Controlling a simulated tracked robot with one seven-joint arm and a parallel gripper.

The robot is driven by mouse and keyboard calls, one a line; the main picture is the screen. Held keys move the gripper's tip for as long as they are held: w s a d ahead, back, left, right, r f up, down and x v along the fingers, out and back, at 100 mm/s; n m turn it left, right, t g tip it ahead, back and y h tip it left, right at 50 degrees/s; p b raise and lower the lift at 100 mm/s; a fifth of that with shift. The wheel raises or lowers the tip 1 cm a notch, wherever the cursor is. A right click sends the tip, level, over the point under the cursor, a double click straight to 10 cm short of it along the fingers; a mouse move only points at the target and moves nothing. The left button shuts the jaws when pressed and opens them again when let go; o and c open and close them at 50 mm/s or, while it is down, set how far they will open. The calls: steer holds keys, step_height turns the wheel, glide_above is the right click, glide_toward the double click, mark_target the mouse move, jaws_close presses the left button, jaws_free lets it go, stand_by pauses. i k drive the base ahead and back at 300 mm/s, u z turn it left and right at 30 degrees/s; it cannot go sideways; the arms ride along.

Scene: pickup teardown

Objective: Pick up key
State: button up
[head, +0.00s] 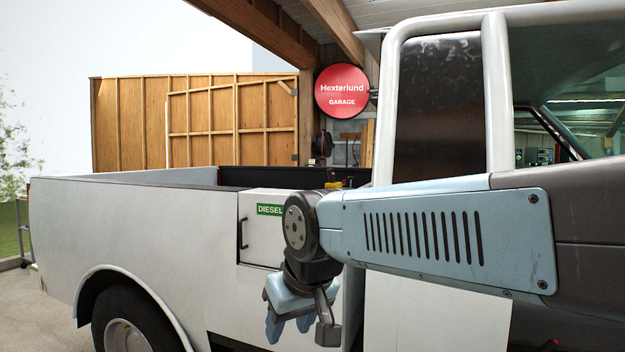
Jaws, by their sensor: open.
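I cannot make out a key in the head view. My gripper (300,324) hangs at the end of my light blue arm, pointing down, in front of the pickup's side. Its jaws are open and I see nothing held between them. The white pickup (190,245) fills the middle of the view, with a closed hatch (258,250) that has a green DIESEL label and a black handle. My arm and gripper hide part of the pickup's side.
The pickup's rear wheel (130,325) is at lower left. Small yellow and red items (338,183) show at the bed's edge. A wooden panel wall (200,122) and a red round garage sign (342,91) stand behind. Open floor (40,300) shows at left.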

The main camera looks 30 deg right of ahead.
mark_target(331, 172)
steer(key=u, duration=0.9)
steer(key=i, duration=0.7)
steer(key=z, duration=1.05)
